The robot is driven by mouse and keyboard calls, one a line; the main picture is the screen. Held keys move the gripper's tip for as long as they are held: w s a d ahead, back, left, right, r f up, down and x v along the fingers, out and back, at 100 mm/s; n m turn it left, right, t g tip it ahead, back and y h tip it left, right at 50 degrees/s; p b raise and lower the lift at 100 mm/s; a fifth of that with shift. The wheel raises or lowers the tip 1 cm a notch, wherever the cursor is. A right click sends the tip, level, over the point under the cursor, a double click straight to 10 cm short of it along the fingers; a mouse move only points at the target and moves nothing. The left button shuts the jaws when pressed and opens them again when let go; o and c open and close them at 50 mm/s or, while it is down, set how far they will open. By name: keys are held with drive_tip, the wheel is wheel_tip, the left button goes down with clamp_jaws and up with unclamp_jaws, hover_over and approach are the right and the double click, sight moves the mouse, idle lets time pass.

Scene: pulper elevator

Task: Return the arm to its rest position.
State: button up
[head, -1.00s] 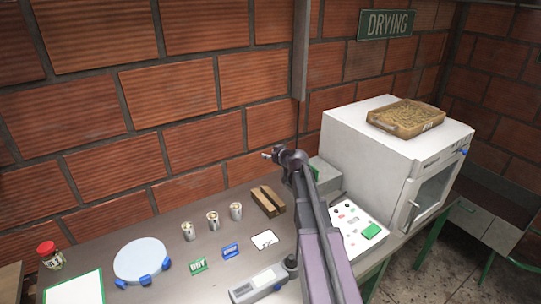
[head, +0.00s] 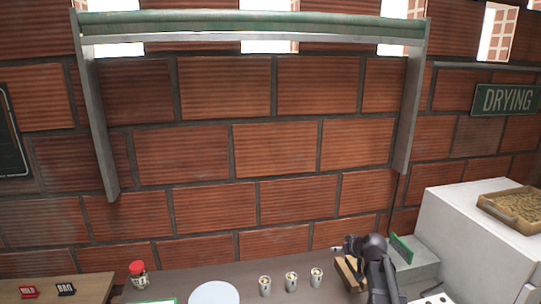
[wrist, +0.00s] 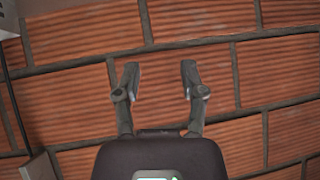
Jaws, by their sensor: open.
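My arm rises from the bottom right of the head view. My gripper (head: 338,249) is at its upper end, pointing left, in front of the brick wall and above the bench. In the wrist view my gripper (wrist: 158,82) has its two fingers spread apart with nothing between them. Only the brick wall (wrist: 70,95) shows beyond the fingers. In the head view a wooden block (head: 350,272) is partly hidden behind my arm.
Several small tins (head: 291,280) stand on the bench left of my arm. A white oven (head: 460,225) with a tray (head: 512,208) on top stands at the right. A red-lidded jar (head: 138,275) and a round pale disc (head: 214,294) are further left. A shelf (head: 250,30) hangs above.

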drive_tip(key=s+a+f+m+g+h, duration=0.1)
drive_tip(key=s+a+f+g, duration=0.1)
drive_tip(key=s, duration=0.6)
drive_tip(key=s+a+f+m+g+h, duration=0.1)
drive_tip(key=s+a+f+g, duration=0.1)
drive_tip(key=s, duration=0.6)
drive_tip(key=s+a+f+g+h, duration=0.2)
drive_tip(key=s+a+g, duration=0.2)
drive_tip(key=s, duration=0.5)
drive_tip(key=shift+a+f+m+g, duration=0.2)
drive_tip(key=shift+f+m+g, duration=0.2)
drive_tip(key=shift+g, duration=0.2)
